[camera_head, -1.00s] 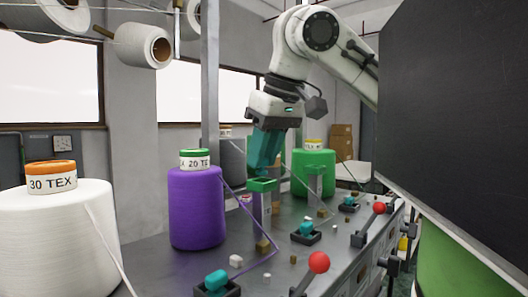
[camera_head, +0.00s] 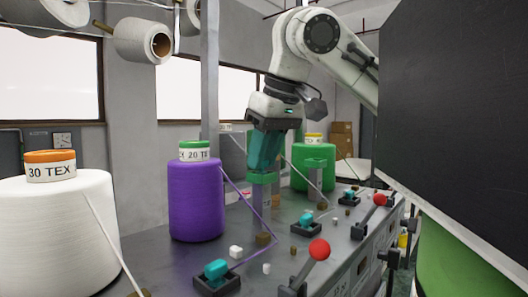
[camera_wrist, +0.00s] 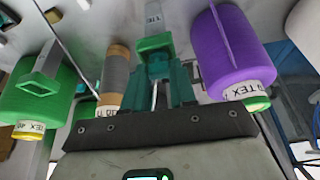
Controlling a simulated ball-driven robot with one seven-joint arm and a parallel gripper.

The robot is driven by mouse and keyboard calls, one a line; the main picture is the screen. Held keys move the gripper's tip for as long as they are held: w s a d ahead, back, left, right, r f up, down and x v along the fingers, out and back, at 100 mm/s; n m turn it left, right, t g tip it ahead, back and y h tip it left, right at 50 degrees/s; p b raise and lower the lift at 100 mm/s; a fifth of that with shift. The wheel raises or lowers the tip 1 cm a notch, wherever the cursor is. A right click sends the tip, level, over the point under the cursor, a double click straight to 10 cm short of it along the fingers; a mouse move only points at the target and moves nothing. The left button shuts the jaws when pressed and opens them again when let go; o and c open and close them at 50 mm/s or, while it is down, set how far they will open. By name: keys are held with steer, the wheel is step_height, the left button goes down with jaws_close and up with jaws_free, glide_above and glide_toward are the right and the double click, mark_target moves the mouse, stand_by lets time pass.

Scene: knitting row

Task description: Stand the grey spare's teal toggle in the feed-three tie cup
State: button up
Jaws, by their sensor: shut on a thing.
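My gripper (camera_head: 264,168) points down just above or behind a green-topped grey post (camera_head: 262,190), in front of the purple cone's right side. In the wrist view its teal fingers (camera_wrist: 157,82) are shut on a small teal piece (camera_wrist: 157,68), probably the toggle, with a pale strand running back between them. The fingers hide most of it. The green post top (camera_wrist: 154,42) is just beyond the fingertips. A grey cone (camera_head: 233,155) stands partly hidden behind the gripper. Dark square cups with teal toggles stand along the table: front (camera_head: 217,283), middle (camera_head: 308,230), far (camera_head: 350,198). I cannot tell which is feed three.
A purple cone (camera_head: 196,205), a green cone (camera_head: 314,172) and a large white cone (camera_head: 60,240) stand on the grey table. Red-ball levers (camera_head: 319,249) line its front edge. A purple thread (camera_head: 245,195) slants by the post. Small white and brown blocks lie loose.

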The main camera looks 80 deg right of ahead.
steer(key=shift+f, duration=0.25)
steer(key=o, duration=0.9)
steer(key=p+v, duration=0.1)
steer(key=v, duration=0.9)
steer(key=shift+r, duration=0.35)
steer(key=shift+s+a, duration=0.1)
